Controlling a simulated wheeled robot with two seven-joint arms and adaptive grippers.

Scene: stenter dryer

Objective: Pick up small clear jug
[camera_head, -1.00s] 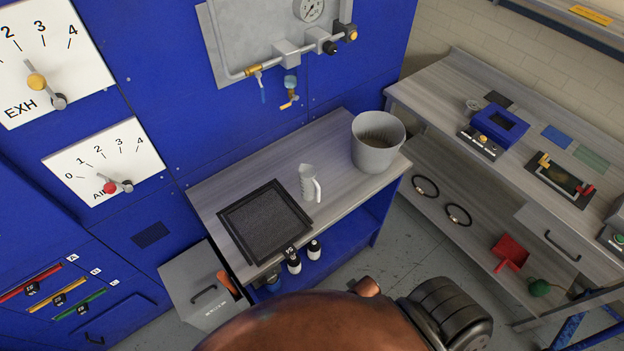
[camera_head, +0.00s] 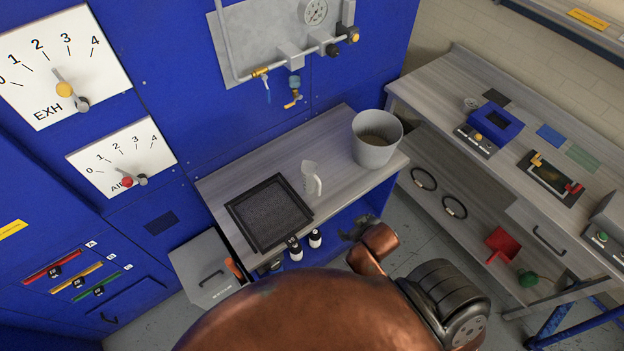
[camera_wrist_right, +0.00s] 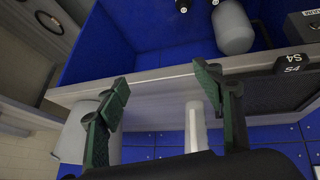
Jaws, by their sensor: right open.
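The small clear jug (camera_head: 310,180) stands upright on the grey worktop (camera_head: 232,178), just right of the black mesh tray. My right gripper (camera_head: 358,229) shows small and dark at the worktop's front edge, to the right of and nearer than the jug, partly hidden by my copper arm. In the right wrist view my right gripper (camera_wrist_right: 165,95) is open and empty. My left gripper is not in view.
The black mesh tray (camera_head: 268,213) lies left of the jug. A grey bucket (camera_head: 376,142) stands to its right. Worktop behind the jug is clear.

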